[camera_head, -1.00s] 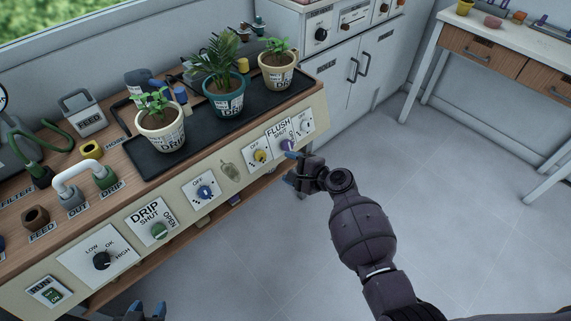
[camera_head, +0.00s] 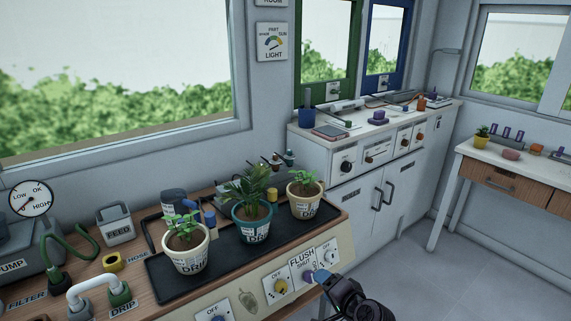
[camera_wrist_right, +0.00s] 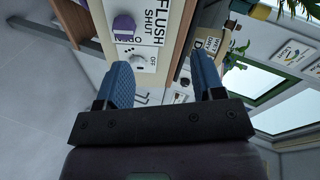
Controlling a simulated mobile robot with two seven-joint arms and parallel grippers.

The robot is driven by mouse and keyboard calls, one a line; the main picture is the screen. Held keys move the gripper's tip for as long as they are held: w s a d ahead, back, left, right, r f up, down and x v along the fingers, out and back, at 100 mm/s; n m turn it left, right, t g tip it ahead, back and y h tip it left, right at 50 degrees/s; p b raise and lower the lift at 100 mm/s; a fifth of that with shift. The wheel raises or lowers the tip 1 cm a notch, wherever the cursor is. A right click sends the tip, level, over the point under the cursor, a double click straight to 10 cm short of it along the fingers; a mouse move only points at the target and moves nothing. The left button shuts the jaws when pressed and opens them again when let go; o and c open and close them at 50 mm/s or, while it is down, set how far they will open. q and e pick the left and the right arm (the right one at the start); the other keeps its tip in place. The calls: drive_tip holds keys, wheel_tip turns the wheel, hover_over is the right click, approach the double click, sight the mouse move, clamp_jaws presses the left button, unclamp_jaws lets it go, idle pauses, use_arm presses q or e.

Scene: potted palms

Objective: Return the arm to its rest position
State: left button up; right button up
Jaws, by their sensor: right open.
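My right gripper (camera_head: 324,277) is at the bottom of the head view, in front of the bench's front panel. In the right wrist view its two blue fingers (camera_wrist_right: 164,80) are apart with nothing between them. The purple FLUSH knob (camera_head: 308,278) is beside the fingertips in the head view. In the wrist view the purple knob (camera_wrist_right: 123,25) lies beyond the fingers, clear of them. My left gripper is out of view.
Three potted plants stand in the black tray (camera_head: 222,271): a white pot (camera_head: 187,261), a teal pot (camera_head: 252,230) and a cream pot (camera_head: 305,208). A white cabinet (camera_head: 352,215) stands behind. Open floor (camera_head: 450,275) lies to the right.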

drive_tip(key=s+d+r+n+t+h+p, duration=0.2)
drive_tip(key=s+d+n+h, duration=0.45)
drive_tip(key=s+d, duration=0.65)
drive_tip(key=s+d+f+n+g, duration=0.1)
drive_tip(key=s+f, duration=0.1)
drive_tip(key=s, duration=0.9)
drive_tip(key=s+d+f+n+g+p, duration=0.1)
drive_tip(key=s+d+f+n+g, duration=0.1)
drive_tip(key=s, duration=0.9)
drive_tip(key=shift+s+d+f, duration=0.25)
drive_tip(key=shift+s+f, duration=0.1)
drive_tip(key=shift+f, duration=0.25)
